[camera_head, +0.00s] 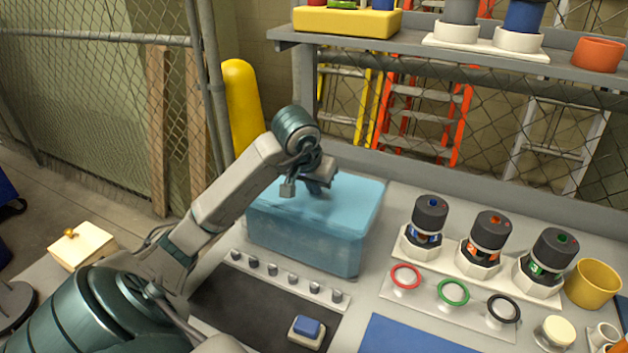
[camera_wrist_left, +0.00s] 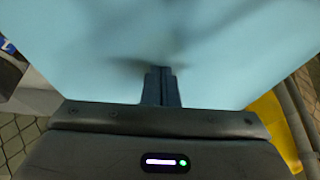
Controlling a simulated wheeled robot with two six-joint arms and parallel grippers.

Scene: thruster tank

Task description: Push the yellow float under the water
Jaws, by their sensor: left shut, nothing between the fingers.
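The water tank (camera_head: 305,238) is a pale blue, see-through block on the bench, left of centre in the head view. Its light blue surface (camera_wrist_left: 90,45) fills most of the left wrist view. My left gripper (camera_head: 316,188) is over the tank's top, pointing down, its dark fingers shut with nothing between them. The closed fingers also show in the left wrist view (camera_wrist_left: 161,86), over the blue surface with a soft dark shadow by the tips. I cannot tell whether the tips touch the water. I cannot make out a yellow float in either view. My right gripper is not in view.
Three black-capped thrusters (camera_head: 487,235) stand right of the tank, with coloured rings (camera_head: 453,292) before them. A row of small knobs (camera_head: 290,279) and a blue button (camera_head: 307,326) lie in front. A shelf (camera_head: 400,58) hangs behind. A yellow post (camera_head: 242,105) stands behind left.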

